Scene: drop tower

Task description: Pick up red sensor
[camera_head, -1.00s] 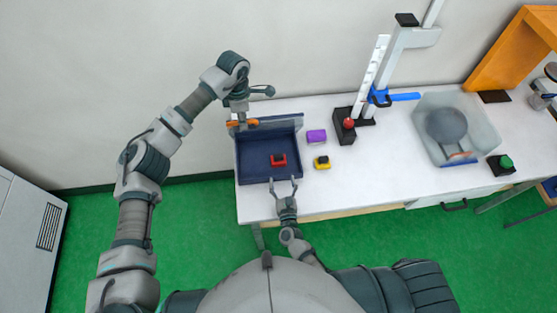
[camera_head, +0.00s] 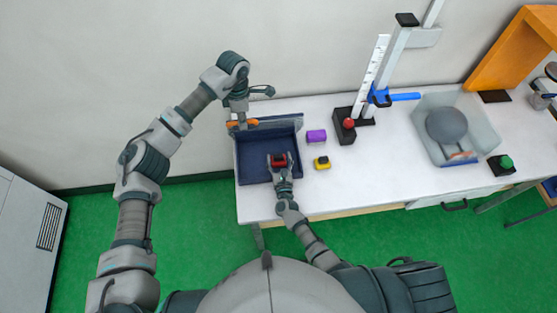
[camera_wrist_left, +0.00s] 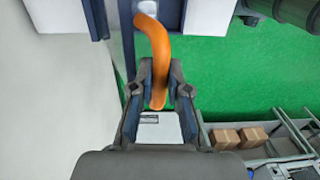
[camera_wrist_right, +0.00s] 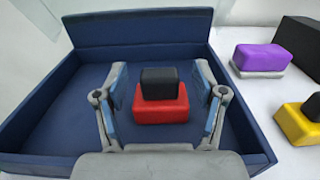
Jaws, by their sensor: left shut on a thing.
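The red sensor (camera_head: 278,161), a red block with a black top, sits in the dark blue bin (camera_head: 251,166). In the right wrist view the red sensor (camera_wrist_right: 160,108) stands upright between my right fingers. My right gripper (camera_head: 279,160) is open around it, with a gap visible on both sides. My left gripper (camera_head: 241,121) is at the bin's back left corner. In the left wrist view my left gripper (camera_wrist_left: 160,90) is shut on an orange curved handle (camera_wrist_left: 154,45).
A purple sensor (camera_head: 316,136) and a yellow sensor (camera_head: 322,162) lie on the white table right of the bin. The drop tower base (camera_head: 344,128) with a red button stands behind them. The front table middle is clear.

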